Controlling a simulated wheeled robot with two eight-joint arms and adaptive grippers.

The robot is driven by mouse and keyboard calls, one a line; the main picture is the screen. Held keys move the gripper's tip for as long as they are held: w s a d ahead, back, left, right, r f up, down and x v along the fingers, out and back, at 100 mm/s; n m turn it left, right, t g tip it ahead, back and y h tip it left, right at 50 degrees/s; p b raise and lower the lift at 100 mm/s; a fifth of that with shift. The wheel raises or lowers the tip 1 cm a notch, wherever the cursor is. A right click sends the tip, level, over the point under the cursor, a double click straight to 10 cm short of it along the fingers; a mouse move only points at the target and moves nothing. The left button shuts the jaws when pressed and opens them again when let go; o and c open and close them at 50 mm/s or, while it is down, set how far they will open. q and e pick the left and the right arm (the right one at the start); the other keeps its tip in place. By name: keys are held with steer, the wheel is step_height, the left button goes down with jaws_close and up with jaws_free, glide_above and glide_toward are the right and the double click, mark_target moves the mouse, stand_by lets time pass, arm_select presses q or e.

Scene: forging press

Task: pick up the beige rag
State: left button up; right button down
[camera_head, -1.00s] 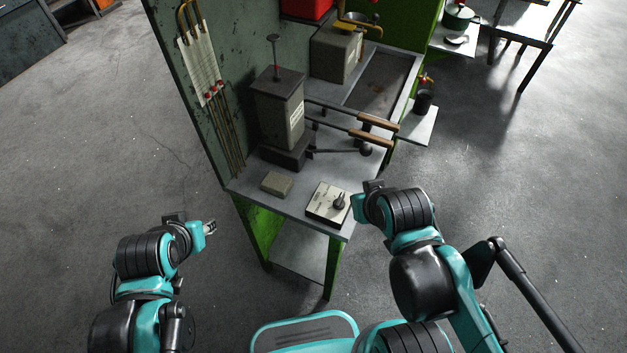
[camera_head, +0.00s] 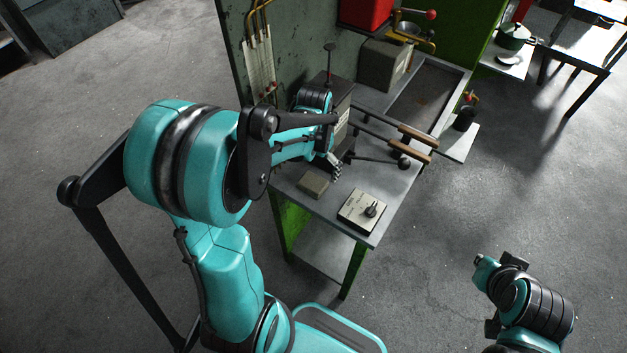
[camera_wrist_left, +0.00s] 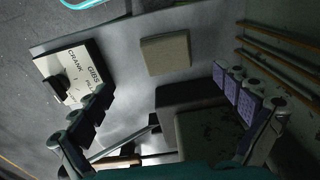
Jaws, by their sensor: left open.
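The beige rag (camera_head: 314,184) is a small folded square lying flat on the grey bench top, near its front left edge. It also shows whole in the left wrist view (camera_wrist_left: 165,54), top centre. My left gripper (camera_head: 336,168) is above the bench, just behind and to the right of the rag, apart from it.
A pale box with a black crank knob (camera_head: 362,211) sits right of the rag. A dark press block (camera_head: 341,105) stands behind, partly hidden by my left arm. Tongs with wooden handles (camera_head: 417,135) and a ball-ended lever (camera_head: 403,162) jut rightward. Rods (camera_wrist_left: 280,70) hang on the panel.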

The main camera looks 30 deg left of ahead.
mark_target(313, 181)
arm_select(q)
steer(key=shift+w+a+f, duration=0.2)
steer(key=shift+a+f, duration=0.2)
steer(key=shift+f, duration=0.4)
step_height(313, 181, down, 2)
steer(key=shift+b, duration=0.4)
steer(key=f, duration=0.1)
steer(key=f+b, duration=0.1)
steer(key=f, duration=0.1)
steer(key=f+b, duration=0.1)
steer(key=f, duration=0.1)
steer(key=shift+w+a+f, duration=0.25)
steer(key=shift+r, duration=0.1)
steer(key=shift+c, duration=0.3)
steer(key=c, duration=1.3)
steer(key=shift+r, duration=0.15)
